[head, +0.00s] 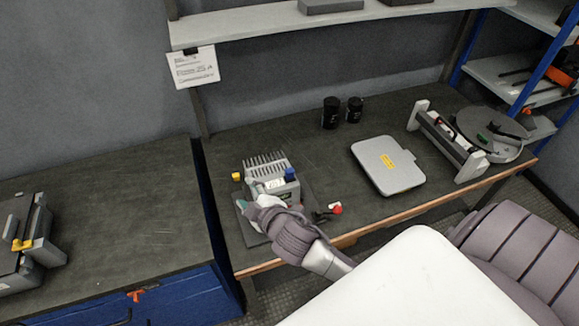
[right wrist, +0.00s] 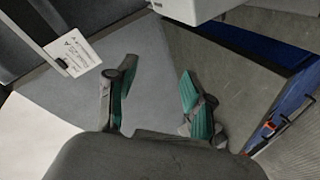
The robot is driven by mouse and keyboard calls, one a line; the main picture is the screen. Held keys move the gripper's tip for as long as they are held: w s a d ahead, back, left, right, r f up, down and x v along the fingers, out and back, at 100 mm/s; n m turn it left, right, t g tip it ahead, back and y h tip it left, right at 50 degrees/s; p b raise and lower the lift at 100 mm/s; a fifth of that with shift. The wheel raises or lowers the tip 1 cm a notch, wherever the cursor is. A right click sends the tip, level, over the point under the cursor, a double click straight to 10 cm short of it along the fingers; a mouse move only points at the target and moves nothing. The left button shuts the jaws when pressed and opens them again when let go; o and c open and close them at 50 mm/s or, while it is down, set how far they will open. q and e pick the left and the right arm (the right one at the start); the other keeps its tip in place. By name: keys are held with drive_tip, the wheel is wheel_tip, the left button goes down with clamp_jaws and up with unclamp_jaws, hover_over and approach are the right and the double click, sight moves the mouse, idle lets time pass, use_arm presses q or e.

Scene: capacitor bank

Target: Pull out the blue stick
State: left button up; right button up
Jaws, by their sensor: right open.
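A grey finned device (head: 265,168) stands on a dark mat on the workbench in the head view. A small blue piece (head: 290,174), likely the blue stick, sits at its right side. My right gripper (head: 246,203) is at the front left of the device, apart from the blue piece. In the right wrist view, the right gripper (right wrist: 152,98) is open, with green pads and nothing between its fingers. I cannot make out the blue piece there. My left gripper is not in view.
A small yellow block (head: 237,176) is left of the device. A red knob (head: 336,208) is to its right. A flat grey case (head: 387,165), two black cups (head: 331,112) and a framed machine (head: 447,142) stand further right. The left bench (head: 120,210) has clear room.

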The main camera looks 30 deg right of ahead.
drive_tip(key=w+a+r+n+t+y, duration=0.2)
drive_tip(key=a+r+n, duration=0.1)
drive_tip(key=r, duration=0.3)
drive_tip(key=w+a+r+n+t+y, duration=0.2)
drive_tip(key=w+r+n, duration=0.1)
drive_tip(key=r+n, duration=0.15)
drive_tip(key=s+a+r+n+g+y+p, duration=0.1)
drive_tip(key=a+r+n+g+y, duration=0.35)
drive_tip(key=n, duration=0.65)
drive_tip(key=s+a+r+n+g+y, duration=0.1)
drive_tip(key=a+n+g+y, duration=0.4)
drive_tip(key=n+y, duration=0.4)
drive_tip(key=s+d+f+n+g+h, duration=0.1)
drive_tip(key=d+f+n+g+h, duration=0.6)
drive_tip(key=d+f+n+h, duration=0.4)
drive_tip(key=d+h, duration=0.2)
drive_tip(key=d, duration=0.3)
drive_tip(key=d+r+n+g+h, duration=0.1)
drive_tip(key=d+h, duration=0.1)
drive_tip(key=d, duration=0.4)
drive_tip(key=d+r+n+h+p, duration=0.1)
drive_tip(key=d+h, duration=0.1)
drive_tip(key=d, duration=0.4)
drive_tip(key=shift+w+d+n+h, duration=0.15)
drive_tip(key=shift+w+n+h, duration=0.1)
drive_tip(key=shift+h, duration=0.1)
